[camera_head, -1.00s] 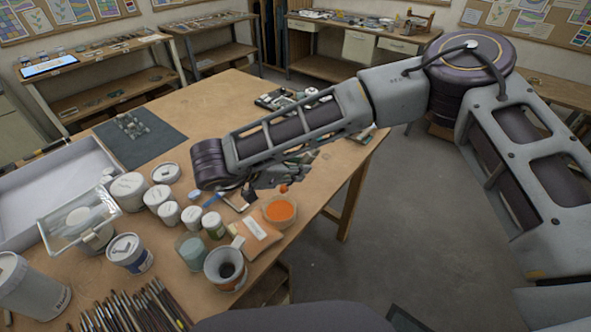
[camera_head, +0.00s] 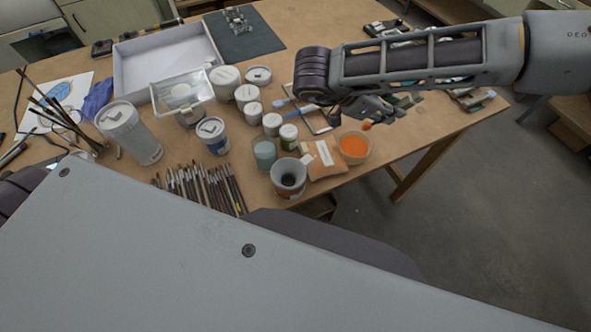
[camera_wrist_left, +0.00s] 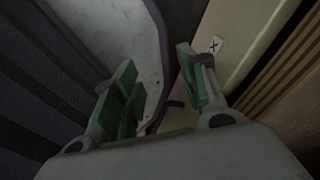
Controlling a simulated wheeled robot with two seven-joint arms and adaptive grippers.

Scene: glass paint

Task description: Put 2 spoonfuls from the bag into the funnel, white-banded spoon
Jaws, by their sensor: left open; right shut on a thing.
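My right gripper (camera_head: 368,108) is shut on what looks like a spoon. Its handle and any white band are hidden by the fingers; a small orange tip (camera_head: 367,125) shows just below them. It is above the round tan-rimmed container of orange powder (camera_head: 354,147), apart from it. An orange packet with a white label (camera_head: 325,165) lies just left of that container; I cannot tell which of the two is the bag. The grey funnel (camera_head: 289,173) sits upright in a jar, left of the packet. My left gripper (camera_wrist_left: 160,85) is open and empty in the left wrist view.
Several white-lidded jars (camera_head: 246,95) stand behind the funnel, with a teal jar (camera_head: 264,154) beside it. Several brushes (camera_head: 205,187) lie at the front edge. A clear-lidded box (camera_head: 182,92) and white tray (camera_head: 128,62) are farther left. My grey arm covers the lower left.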

